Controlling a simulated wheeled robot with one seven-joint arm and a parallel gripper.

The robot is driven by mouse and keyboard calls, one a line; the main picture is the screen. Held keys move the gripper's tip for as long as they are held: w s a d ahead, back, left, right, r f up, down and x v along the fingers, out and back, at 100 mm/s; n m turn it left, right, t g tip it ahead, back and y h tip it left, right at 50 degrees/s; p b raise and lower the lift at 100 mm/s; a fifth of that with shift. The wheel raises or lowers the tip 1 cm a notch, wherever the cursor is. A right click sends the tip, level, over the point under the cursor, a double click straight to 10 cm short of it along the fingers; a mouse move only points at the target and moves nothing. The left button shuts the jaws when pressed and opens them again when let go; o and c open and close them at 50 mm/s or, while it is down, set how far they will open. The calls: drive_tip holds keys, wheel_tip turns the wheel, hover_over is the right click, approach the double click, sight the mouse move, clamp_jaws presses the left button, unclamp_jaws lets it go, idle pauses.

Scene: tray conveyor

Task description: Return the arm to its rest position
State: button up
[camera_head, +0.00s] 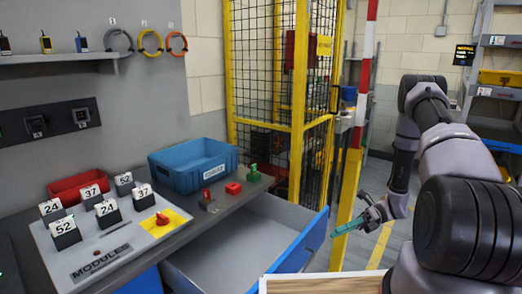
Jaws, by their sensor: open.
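My gripper (357,222) is at the right of the middle, with teal fingers pointing left and slightly down. It is open, and I see nothing between its fingers. It is in the air to the right of the open drawer's blue front (303,242). My grey arm reaches from the right edge up to a bent elbow and back down to the gripper.
An open grey drawer (225,262) sticks out below the bench. On the bench are a module board (88,262) with numbered tags, a blue bin (168,174) and a red tray (66,190). A yellow mesh cage (297,130) and striped post (362,80) stand behind. Shelves (500,90) are at right.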

wheel_tip(320, 180, up, 25)
drive_tip(key=n+t+h, duration=0.2)
drive_tip(key=n+h, duration=0.7)
drive_tip(key=n, duration=0.3)
drive_tip(key=s+r+n+t+h, duration=0.2)
drive_tip(key=s+r+n+t, duration=0.2)
drive_tip(key=r, duration=0.5)
drive_tip(key=s+r+n+t+h, duration=0.2)
drive_tip(key=s+r+n+t, duration=0.3)
drive_tip(key=r, duration=0.4)
drive_tip(key=shift+s+a+r+n+t, duration=0.3)
drive_tip(key=shift+s+a+t, duration=0.15)
drive_tip(key=shift+s+t, duration=0.5)
